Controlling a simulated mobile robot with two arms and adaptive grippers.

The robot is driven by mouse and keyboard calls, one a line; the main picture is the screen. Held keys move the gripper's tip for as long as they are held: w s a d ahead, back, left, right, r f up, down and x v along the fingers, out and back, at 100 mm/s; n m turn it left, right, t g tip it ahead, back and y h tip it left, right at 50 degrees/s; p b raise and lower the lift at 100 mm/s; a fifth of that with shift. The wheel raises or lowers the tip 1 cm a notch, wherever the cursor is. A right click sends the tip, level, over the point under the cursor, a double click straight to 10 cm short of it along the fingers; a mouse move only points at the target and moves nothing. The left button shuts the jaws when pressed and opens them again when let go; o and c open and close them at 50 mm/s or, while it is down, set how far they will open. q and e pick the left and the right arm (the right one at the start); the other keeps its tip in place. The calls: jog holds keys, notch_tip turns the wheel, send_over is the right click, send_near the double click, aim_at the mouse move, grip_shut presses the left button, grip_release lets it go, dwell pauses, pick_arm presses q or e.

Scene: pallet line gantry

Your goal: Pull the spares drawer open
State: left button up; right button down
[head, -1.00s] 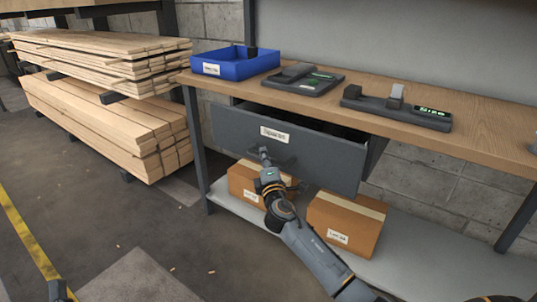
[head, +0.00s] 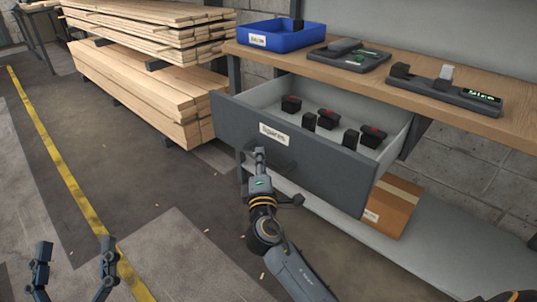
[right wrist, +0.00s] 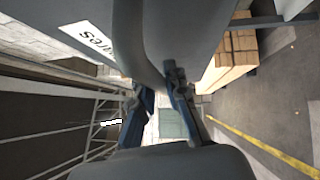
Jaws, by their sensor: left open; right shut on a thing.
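The spares drawer (head: 300,160) under the workbench is pulled well out, its inside showing in the head view. Several black parts, some with red tops, lie in it. Its front bears a white "spares" label (head: 273,134), partly seen in the right wrist view (right wrist: 88,42). My right gripper (head: 260,158) is shut on the drawer's dark bar handle (head: 285,166), below the label. In the right wrist view, the fingers of the right gripper (right wrist: 160,95) are at the handle (right wrist: 150,45). My left gripper (head: 73,262) is open and empty over the floor at the lower left.
On the wooden bench top (head: 420,92) stand a blue bin (head: 285,40) and two dark devices (head: 350,54) (head: 445,92). A cardboard box (head: 392,205) is on the lower shelf. Stacked planks (head: 140,85) stand left. The floor at left, with a yellow line (head: 70,185), is clear.

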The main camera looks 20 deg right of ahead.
jog(key=shift+a, duration=0.15)
jog(key=c, duration=1.3)
grip_release()
jog(key=shift+c, duration=0.2)
jog(key=v, duration=1.2)
